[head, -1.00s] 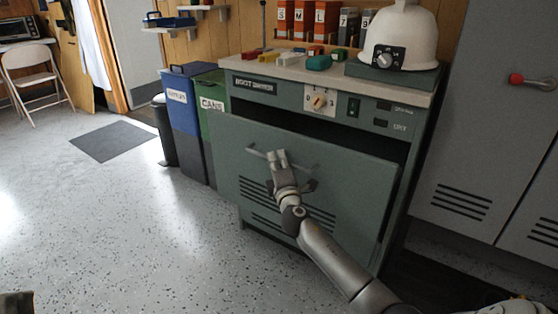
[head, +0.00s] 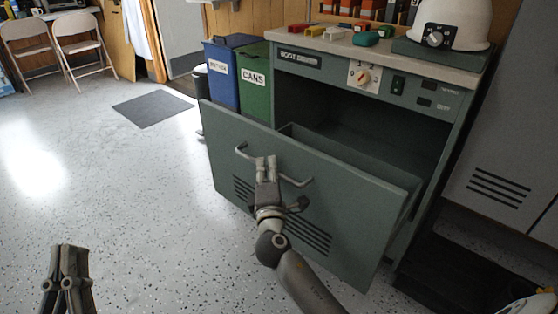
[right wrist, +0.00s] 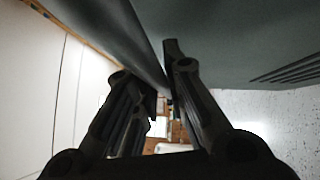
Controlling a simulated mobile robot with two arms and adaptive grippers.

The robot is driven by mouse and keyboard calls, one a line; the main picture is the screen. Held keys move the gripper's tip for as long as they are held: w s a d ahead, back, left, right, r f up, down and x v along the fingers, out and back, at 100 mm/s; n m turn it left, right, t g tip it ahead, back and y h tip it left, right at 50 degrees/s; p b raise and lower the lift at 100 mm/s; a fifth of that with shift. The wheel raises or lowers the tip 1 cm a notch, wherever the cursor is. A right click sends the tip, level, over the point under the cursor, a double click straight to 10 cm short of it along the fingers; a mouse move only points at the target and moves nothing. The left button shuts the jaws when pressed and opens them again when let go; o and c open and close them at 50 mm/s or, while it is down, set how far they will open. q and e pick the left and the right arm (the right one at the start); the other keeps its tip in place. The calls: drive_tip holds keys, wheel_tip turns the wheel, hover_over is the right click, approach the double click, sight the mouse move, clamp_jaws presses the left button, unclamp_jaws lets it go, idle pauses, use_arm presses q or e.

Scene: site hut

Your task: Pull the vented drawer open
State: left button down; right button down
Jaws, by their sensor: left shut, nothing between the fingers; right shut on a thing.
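The vented drawer (head: 350,205) of the green boot dryer cabinet stands well out from the body, its dark inside showing behind the front. Its bar handle (head: 296,182) runs across the upper front, above the vent slots. My right gripper (head: 266,163) is shut on the handle near its middle. In the right wrist view the fingers (right wrist: 165,85) close around the dark handle bar (right wrist: 140,45), with the drawer front (right wrist: 240,45) beside them. My left gripper (head: 68,255) is shut and empty, low at the left over the floor, apart from the drawer.
A blue bin (head: 222,75) and a green CANS bin (head: 255,85) stand left of the cabinet. The countertop (head: 400,56) holds small coloured items and a white hard hat (head: 458,22). The speckled floor (head: 140,190) in front and left is clear.

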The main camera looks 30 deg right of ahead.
drive_tip(key=shift+s+a+f, duration=0.1)
drive_tip(key=shift+s+a, duration=0.15)
drive_tip(key=shift+a, duration=0.3)
drive_tip(key=c, duration=1.8)
unclamp_jaws()
drive_tip(key=shift+o, duration=0.2)
drive_tip(key=shift+s, duration=0.1)
drive_tip(key=v, duration=1.2)
